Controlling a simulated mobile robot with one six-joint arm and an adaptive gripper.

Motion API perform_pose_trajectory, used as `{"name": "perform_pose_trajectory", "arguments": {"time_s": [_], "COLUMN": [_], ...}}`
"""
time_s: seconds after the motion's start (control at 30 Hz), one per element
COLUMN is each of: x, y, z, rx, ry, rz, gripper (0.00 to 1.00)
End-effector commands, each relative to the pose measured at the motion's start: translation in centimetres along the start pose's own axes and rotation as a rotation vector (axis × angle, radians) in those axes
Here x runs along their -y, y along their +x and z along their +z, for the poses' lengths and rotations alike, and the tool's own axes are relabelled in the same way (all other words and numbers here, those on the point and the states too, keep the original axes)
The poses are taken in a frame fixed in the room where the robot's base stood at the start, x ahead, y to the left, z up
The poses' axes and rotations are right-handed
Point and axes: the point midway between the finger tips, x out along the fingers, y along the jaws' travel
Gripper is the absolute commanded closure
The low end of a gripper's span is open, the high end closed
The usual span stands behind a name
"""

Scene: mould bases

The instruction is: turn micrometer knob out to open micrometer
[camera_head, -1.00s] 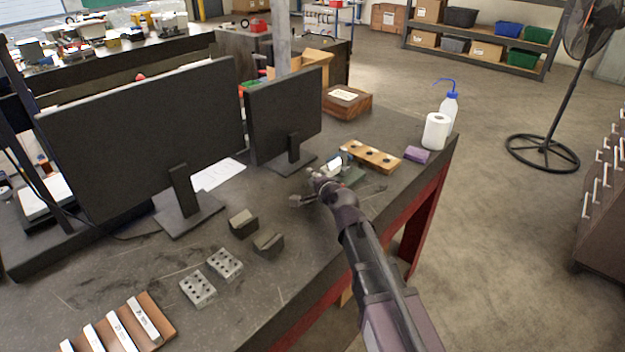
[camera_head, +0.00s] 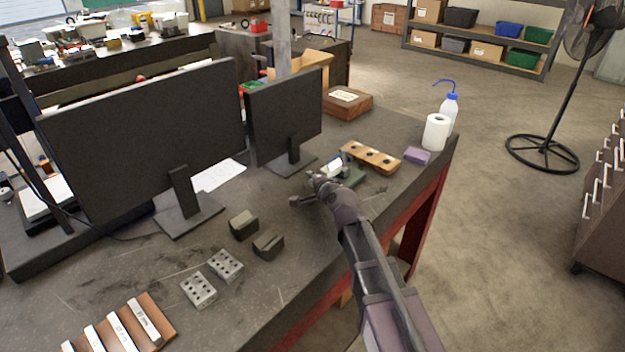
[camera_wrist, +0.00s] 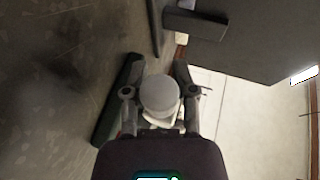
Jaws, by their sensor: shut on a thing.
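In the wrist view my gripper (camera_wrist: 158,92) has its two fingers on either side of a pale round end, the micrometer knob (camera_wrist: 158,96), and is shut on it. A dark green piece, seemingly the micrometer's stand (camera_wrist: 119,105), runs along the left finger. In the head view my gripper (camera_head: 312,180) is at the right part of the bench, and the wrist hides most of the micrometer. A pale part of the micrometer (camera_head: 331,167) and the green stand (camera_head: 352,177) show just beyond it. How far the micrometer is open cannot be seen.
On the bench (camera_head: 110,290), a wooden block with holes (camera_head: 371,157) lies just behind, with a purple block (camera_head: 417,156), a paper roll (camera_head: 436,132) and a wash bottle (camera_head: 449,106) to the right. Monitors (camera_head: 284,115) stand left. Metal blocks (camera_head: 243,224) lie nearer.

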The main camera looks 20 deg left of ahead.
Motion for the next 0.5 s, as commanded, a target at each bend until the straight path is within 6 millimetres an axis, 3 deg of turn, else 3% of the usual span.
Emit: {"name": "perform_pose_trajectory", "arguments": {"time_s": [0.5], "x": [0.0], "y": [-0.14], "z": [0.11], "rx": [0.003], "ry": [-0.075], "rz": [0.18], "gripper": [1.0]}}
